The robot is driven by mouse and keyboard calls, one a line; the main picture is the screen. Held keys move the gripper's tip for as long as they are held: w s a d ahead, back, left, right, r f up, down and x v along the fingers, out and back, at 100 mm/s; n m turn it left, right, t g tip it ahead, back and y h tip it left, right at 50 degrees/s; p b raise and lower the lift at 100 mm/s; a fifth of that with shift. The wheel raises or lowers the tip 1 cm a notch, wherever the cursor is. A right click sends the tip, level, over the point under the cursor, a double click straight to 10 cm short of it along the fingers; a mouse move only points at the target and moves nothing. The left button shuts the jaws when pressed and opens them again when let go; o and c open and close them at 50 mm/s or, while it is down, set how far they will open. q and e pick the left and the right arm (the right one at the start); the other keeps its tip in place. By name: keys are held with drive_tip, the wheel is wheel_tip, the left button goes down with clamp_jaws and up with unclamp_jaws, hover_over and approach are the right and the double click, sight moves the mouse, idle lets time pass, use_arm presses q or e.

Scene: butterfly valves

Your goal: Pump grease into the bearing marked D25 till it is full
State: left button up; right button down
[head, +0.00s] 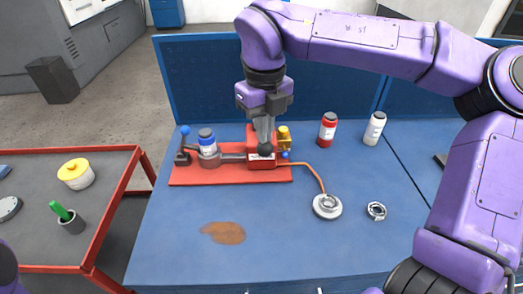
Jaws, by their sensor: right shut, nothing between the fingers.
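A grease pump stands on a red base plate (225,177) on the blue bench. It has a blue-capped cartridge (207,142) on the left and a red block (261,163) with a white label on the right. My right gripper (264,146) points down, shut, with its fingertips at a dark round knob over the red block; touching or just above, I cannot tell. An orange hose (313,173) runs from the block to a pale ring-shaped bearing (327,207). A smaller metal ring (376,211) lies to its right. No D25 mark is legible. My left gripper is out of view.
A lever with a blue ball (185,130) rises at the plate's left end, and a yellow part (284,134) stands behind the block. Red (328,130) and white (374,129) bottles stand behind. A brown stain (223,232) marks the clear front bench. A red-edged cart (100,225) stands left.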

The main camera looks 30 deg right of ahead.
drive_tip(key=shift+f, duration=0.3)
drive_tip(key=f+b, duration=0.3)
drive_tip(key=f, duration=0.1)
drive_tip(key=s+f+b, duration=0.1)
drive_tip(key=f+b, duration=0.1)
drive_tip(key=shift+a+f+b, duration=0.2)
drive_tip(key=shift+f+b, duration=0.1)
drive_tip(key=shift+b, duration=0.05)
drive_tip(key=r+p, duration=0.2)
drive_tip(key=w+r+p, duration=0.1)
drive_tip(key=r+p, duration=0.4)
drive_tip(key=p, duration=0.1)
drive_tip(key=shift+w+d+r, duration=0.15)
drive_tip(key=shift+d+r, duration=0.15)
drive_tip(key=shift+r, duration=0.1)
drive_tip(key=shift+f, duration=0.15)
drive_tip(key=f+b, duration=0.2)
drive_tip(key=s+f+b, duration=0.1)
drive_tip(key=f+b, duration=0.1)
drive_tip(key=f, duration=0.1)
drive_tip(key=f+b, duration=0.2)
drive_tip(key=shift+s+a+f, duration=0.15)
drive_tip(key=shift+a+f, duration=0.05)
drive_tip(key=shift+a, duration=0.15)
drive_tip(key=r+p, duration=0.2)
drive_tip(key=w+r+p, duration=0.1)
drive_tip(key=r+p, duration=0.4)
drive_tip(key=shift+w+d+r, duration=0.15)
drive_tip(key=shift+d+r, duration=0.2)
drive_tip(key=shift+f, duration=0.15)
